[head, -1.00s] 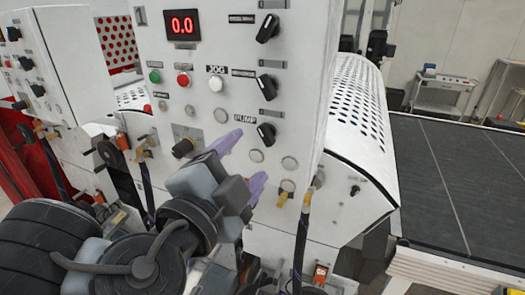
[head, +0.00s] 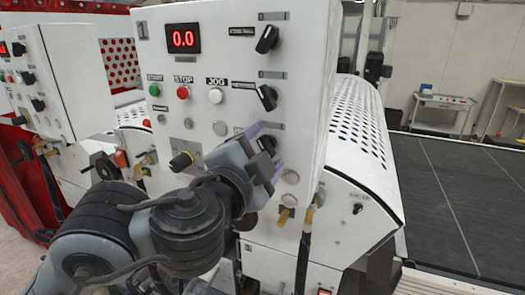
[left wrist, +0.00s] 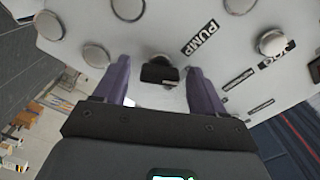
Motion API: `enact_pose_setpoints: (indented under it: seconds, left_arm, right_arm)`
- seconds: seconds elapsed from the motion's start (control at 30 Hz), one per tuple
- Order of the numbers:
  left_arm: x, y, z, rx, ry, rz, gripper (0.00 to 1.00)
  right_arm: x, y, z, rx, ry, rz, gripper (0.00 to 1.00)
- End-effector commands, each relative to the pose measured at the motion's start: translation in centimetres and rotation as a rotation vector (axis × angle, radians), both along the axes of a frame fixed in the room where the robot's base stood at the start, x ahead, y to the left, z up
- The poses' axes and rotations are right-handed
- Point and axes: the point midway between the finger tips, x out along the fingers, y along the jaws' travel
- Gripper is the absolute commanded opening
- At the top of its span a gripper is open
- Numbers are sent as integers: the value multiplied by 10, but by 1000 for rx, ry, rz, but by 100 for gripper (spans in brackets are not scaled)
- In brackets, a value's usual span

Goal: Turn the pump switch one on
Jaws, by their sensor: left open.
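The pump switch is a black rotary knob (head: 268,147) on the white control panel (head: 205,72), the lowest of three black knobs. In the head view my left gripper (head: 266,153) partly covers it. In the left wrist view the knob (left wrist: 160,73) sits between the two purple fingers, with a gap on each side, beside the PUMP label (left wrist: 200,40). My left gripper is open, one finger on either side of the knob. I cannot tell how far the fingertips are from the panel face. My right gripper is not in view.
Two other black knobs (head: 267,39) and (head: 268,97) are above. A red display (head: 183,38) reads 0.0. Green (head: 154,90), red (head: 183,92) and white (head: 215,96) buttons sit left of the knobs. A perforated white cover (head: 362,120) stands at the right.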

Motion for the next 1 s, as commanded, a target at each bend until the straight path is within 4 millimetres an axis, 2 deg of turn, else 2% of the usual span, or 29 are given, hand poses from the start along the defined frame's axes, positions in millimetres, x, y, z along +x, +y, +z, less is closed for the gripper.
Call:
enact_pose_setpoints:
  seconds: [0.07, 0.1, 0.4, 0.47, 0.77, 1.0]
  left_arm:
    - [0, 0, 0, 0, 0, 0, 70]
    - [0, 0, 0, 0, 0, 0, 67]
    - [0, 0, 0, 0, 0, 0, 21]
    - [0, 0, 0, 0, 0, 0, 14]
    - [0, 0, 0, 35, -15, 0, 14]
    - [0, 0, -1, 159, -68, 0, 14]
  right_arm:
    - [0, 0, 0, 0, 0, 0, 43]
    - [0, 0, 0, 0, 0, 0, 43]
    - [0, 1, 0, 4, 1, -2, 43]
    - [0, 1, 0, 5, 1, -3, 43]
    - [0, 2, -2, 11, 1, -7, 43]
    - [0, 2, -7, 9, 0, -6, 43]
